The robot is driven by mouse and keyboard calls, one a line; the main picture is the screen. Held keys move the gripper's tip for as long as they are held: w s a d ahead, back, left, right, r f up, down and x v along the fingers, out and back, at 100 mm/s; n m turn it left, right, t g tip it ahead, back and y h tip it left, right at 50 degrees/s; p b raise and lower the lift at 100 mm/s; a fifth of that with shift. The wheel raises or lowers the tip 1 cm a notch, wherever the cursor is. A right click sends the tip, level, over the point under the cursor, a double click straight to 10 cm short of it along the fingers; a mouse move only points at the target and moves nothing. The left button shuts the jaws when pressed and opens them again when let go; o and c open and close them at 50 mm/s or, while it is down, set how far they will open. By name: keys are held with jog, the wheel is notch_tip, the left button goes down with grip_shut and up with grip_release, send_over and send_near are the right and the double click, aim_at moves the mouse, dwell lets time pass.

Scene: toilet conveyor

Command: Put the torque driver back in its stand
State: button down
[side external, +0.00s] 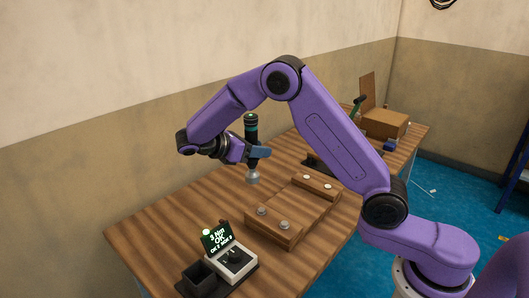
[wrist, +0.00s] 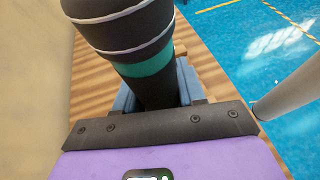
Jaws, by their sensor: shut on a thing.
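The torque driver (side external: 251,127) is black with teal bands and a silver lower end. My gripper (side external: 258,153) is shut around its body and holds it roughly upright, its silver end pointing down over the table beside the wooden block. In the wrist view the driver (wrist: 132,32) rises between the blue jaws of my gripper (wrist: 157,92). A black square open-topped holder (side external: 198,279) stands at the table's near end. Another dark base (side external: 317,164) lies farther back, partly hidden by my arm. I cannot tell for sure which one is the driver's stand.
A wooden block (side external: 276,233) with several silver bolts lies mid-table. A white tester with a lit display (side external: 216,238) reading "3 Nm OK" stands by the black holder. A cardboard box (side external: 385,124) is at the far end. The wooden table (side external: 160,232) is bare at left.

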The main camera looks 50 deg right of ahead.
jog(key=s+a+n+t, duration=0.2)
jog(key=a+n+t, duration=0.1)
jog(key=a, duration=0.9)
jog(key=s+a+n+t, duration=0.2)
jog(key=a+t, duration=0.1)
jog(key=a, duration=0.9)
jog(key=shift+a+f, duration=0.2)
jog(key=shift+f, duration=1.1)
jog(key=shift+a+f, duration=0.15)
jog(key=shift+f, duration=1.1)
jog(key=shift+f, duration=2)
jog(key=shift+f, duration=0.25)
notch_tip(320, 180, down, 8)
jog(key=shift+r, duration=0.2)
